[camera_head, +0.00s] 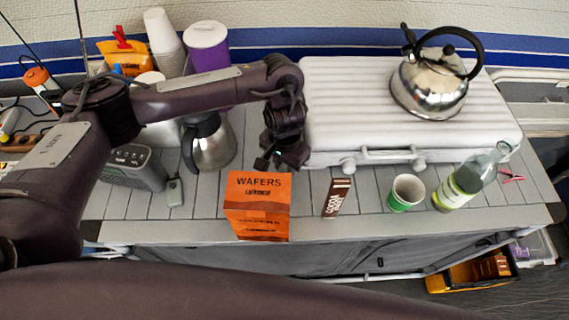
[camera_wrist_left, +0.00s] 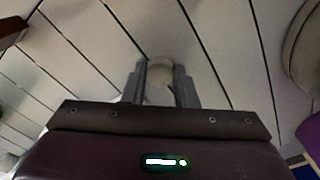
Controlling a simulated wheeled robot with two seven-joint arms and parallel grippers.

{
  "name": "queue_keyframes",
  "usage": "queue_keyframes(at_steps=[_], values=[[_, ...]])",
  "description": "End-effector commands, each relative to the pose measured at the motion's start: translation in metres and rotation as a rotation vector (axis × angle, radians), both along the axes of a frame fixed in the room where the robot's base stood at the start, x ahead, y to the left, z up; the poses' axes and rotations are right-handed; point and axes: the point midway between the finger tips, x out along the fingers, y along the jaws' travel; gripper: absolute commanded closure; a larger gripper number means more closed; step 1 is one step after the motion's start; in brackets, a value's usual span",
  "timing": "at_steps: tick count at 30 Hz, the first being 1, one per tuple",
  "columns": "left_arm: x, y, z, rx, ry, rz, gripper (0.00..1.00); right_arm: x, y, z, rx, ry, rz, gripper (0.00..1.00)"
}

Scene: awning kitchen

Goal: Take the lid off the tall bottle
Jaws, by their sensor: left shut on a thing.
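The tall bottle (camera_head: 470,181) is clear with a yellow-green label and stands at the right of the counter. It leans right in the picture; no distinct lid shows on its neck (camera_head: 501,149). My left gripper (camera_head: 268,162) is well to the left of the bottle, above the counter just behind the orange wafers box. In the left wrist view, my left gripper (camera_wrist_left: 160,88) is shut on a small pale round thing (camera_wrist_left: 160,71), held between the fingertips. I cannot tell for sure whether this is the lid. My right gripper is not in view.
The wafers box (camera_head: 257,205), a dark cocoa bar (camera_head: 337,197) and a green-and-white cup (camera_head: 406,193) stand along the front. A steel jug (camera_head: 212,147) is at left. A kettle (camera_head: 430,87) stands on the white stove case (camera_head: 345,100). Free counter lies between box and bar.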

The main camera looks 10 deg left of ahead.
Motion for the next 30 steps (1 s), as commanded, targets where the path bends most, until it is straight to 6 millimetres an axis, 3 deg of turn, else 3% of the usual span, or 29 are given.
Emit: queue_keyframes(at_steps=[4, 5, 9, 20, 30], values=[[0.000, 0.000, -0.003, 0.000, 0.001, 0.001, 1.00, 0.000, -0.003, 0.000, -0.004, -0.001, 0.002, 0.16], [0.000, 0.000, -0.003, 0.000, 0.000, 0.000, 0.72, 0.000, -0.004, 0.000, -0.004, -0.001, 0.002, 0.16], [0.000, 0.000, -0.003, 0.000, 0.000, 0.000, 0.53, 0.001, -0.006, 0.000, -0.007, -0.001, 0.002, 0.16], [0.000, 0.000, 0.002, 0.000, -0.001, -0.001, 0.52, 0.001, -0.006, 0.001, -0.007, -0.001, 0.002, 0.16], [0.002, 0.001, 0.068, 0.002, -0.008, -0.003, 0.52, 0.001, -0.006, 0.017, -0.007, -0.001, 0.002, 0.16]])
